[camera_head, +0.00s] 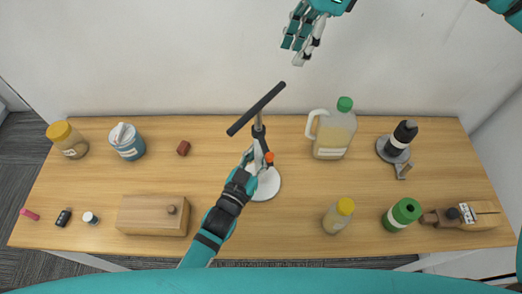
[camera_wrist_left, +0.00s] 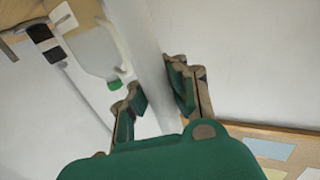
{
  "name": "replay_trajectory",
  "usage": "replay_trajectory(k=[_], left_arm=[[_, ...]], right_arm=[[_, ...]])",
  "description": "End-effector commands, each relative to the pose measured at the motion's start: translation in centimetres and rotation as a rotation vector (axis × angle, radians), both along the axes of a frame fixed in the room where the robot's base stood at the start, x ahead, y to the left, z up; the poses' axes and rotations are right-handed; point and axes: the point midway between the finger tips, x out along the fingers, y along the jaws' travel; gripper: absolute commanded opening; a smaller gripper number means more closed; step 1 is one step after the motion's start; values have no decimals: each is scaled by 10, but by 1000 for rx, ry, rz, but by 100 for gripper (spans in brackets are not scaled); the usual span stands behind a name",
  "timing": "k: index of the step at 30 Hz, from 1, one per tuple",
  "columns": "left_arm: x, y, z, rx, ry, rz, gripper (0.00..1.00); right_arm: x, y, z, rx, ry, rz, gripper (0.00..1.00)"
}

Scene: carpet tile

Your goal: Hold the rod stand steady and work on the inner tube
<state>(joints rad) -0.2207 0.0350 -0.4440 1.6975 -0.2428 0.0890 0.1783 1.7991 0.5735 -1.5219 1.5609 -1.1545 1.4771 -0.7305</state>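The rod stand has a round white base (camera_head: 268,190), a grey upright pole and a small orange knob (camera_head: 270,158). A dark tube (camera_head: 256,109) lies slantwise across its top; I cannot make out a separate inner tube. My left gripper (camera_head: 256,158) is at the upright, below the dark tube. In the left wrist view the grey pole (camera_wrist_left: 150,60) runs between its fingers, which are closed in on both sides of it.
On the wooden table, a jug with a green cap (camera_head: 335,132) and a black bottle on a grey holder (camera_head: 402,140) stand right of the stand. A yellow-capped bottle (camera_head: 338,216) and green can (camera_head: 403,213) are front right. A wooden box (camera_head: 152,216) is front left.

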Motion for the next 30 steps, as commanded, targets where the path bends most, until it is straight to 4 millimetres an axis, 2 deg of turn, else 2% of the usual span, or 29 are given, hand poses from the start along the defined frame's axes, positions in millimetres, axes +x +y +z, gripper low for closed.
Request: replay_trajectory(k=[4,8,18,30], left_arm=[[0,-1,0,-1,0,-1,0],[0,-1,0,-1,0,-1,0],[0,-1,0,-1,0,-1,0],[0,-1,0,-2,1,-1,0]], right_arm=[[-3,6,-1,-29,46,-125,35],[-8,15,-2,-74,121,-350,35],[-24,39,-6,-199,287,-1062,35],[-41,63,-10,-257,376,-1922,35]])
